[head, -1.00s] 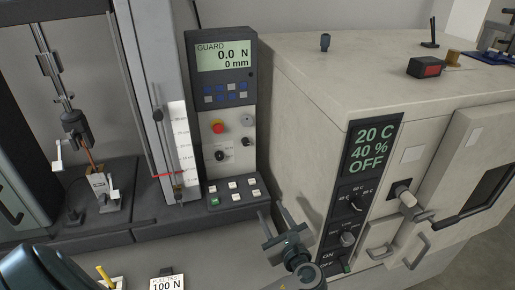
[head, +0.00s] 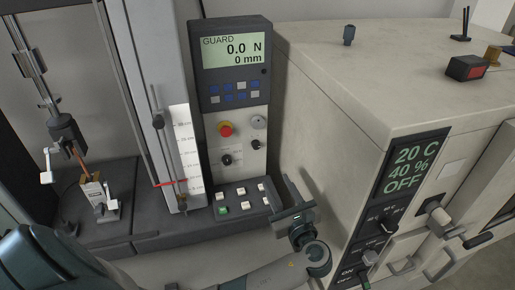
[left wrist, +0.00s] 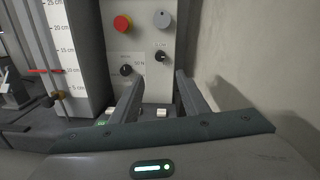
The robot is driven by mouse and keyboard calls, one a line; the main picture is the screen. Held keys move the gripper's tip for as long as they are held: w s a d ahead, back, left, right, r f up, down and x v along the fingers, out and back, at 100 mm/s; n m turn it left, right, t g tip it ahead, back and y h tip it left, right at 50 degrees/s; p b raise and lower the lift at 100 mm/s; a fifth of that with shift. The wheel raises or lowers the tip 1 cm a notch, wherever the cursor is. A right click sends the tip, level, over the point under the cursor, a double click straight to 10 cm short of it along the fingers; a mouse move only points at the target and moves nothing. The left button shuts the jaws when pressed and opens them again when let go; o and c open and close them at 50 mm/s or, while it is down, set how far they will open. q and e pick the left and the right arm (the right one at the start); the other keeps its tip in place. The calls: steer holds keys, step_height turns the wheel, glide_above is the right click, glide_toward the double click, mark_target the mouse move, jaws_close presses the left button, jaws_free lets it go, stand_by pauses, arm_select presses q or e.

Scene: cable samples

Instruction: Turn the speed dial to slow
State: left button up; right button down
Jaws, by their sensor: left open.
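The tester's control panel (head: 242,188) stands at the centre of the head view, with a display on top. Below the red button are two small black knobs: a left knob (head: 226,160) and a smaller right knob (head: 255,144). Their labels are too small to read, so I cannot tell which is the speed dial or its setting. Both knobs also show in the left wrist view, left (left wrist: 126,70) and right (left wrist: 161,56). My left gripper (head: 297,194) is open and empty, right of the panel's lower part, its fingers (left wrist: 158,85) pointing toward the panel, apart from the knobs.
A red emergency button (head: 226,129) sits above the left knob. A button deck (head: 240,199) juts out below. A large beige chamber (head: 330,110) stands close on the right. The tester's column (head: 150,90) and ruler (head: 187,150) are to the left.

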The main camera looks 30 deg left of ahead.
mark_target(257, 147)
arm_select(q)
steer(key=p+x, duration=0.6)
steer(key=x, duration=1)
steer(key=shift+w+a+r, duration=0.1)
steer(key=shift+w+a, duration=0.3)
steer(key=shift+a, duration=0.15)
steer(key=shift+c, duration=0.2)
jaws_close()
